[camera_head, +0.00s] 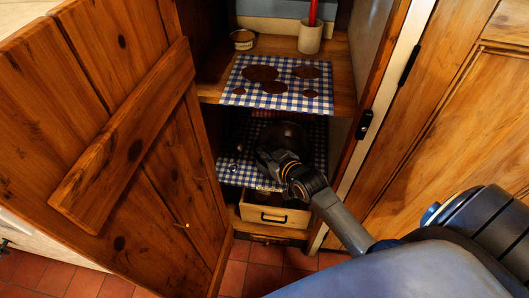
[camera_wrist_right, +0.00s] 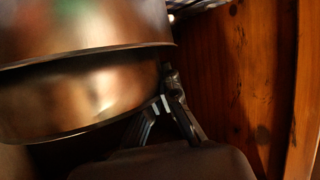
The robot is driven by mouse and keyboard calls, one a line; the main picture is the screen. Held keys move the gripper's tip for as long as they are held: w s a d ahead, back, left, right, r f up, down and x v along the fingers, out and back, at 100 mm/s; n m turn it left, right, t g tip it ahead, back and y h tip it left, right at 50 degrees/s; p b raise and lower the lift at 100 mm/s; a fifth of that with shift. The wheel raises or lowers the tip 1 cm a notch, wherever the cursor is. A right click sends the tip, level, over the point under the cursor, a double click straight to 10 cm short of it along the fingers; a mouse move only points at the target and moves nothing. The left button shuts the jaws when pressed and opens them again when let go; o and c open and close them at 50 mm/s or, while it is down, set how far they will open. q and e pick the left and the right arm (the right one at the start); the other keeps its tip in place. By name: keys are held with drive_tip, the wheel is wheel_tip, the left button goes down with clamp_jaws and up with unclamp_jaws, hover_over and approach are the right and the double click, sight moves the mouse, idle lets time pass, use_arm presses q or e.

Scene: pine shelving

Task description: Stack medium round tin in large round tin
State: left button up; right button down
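A dark round tin (camera_head: 288,134) stands on the lower shelf, partly hidden by my right gripper (camera_head: 265,163). In the right wrist view two curved metal surfaces overlap: a wider upper one (camera_wrist_right: 85,28) with a rim, and a narrower lower one (camera_wrist_right: 85,92) below it. They look like the large and medium round tins, but I cannot tell surely which is which or whether one is inside the other. My right gripper's fingers (camera_wrist_right: 162,100) come close together at the lower one's right edge; whether they pinch it is unclear. My left gripper is not in view.
The upper shelf has a checked cloth (camera_head: 235,93) with brown round marks, a small tin (camera_head: 243,40) and a pale cup (camera_head: 310,38) with a red stick. A wooden door (camera_head: 110,130) stands open at left. A drawer (camera_head: 272,215) sits below. Wooden side wall (camera_wrist_right: 235,80) is close at right.

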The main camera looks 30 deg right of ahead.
drive_tip(key=shift+f, duration=0.5)
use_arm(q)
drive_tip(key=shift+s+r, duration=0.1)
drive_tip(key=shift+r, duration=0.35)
use_arm(e)
drive_tip(key=c, duration=1.5)
unclamp_jaws()
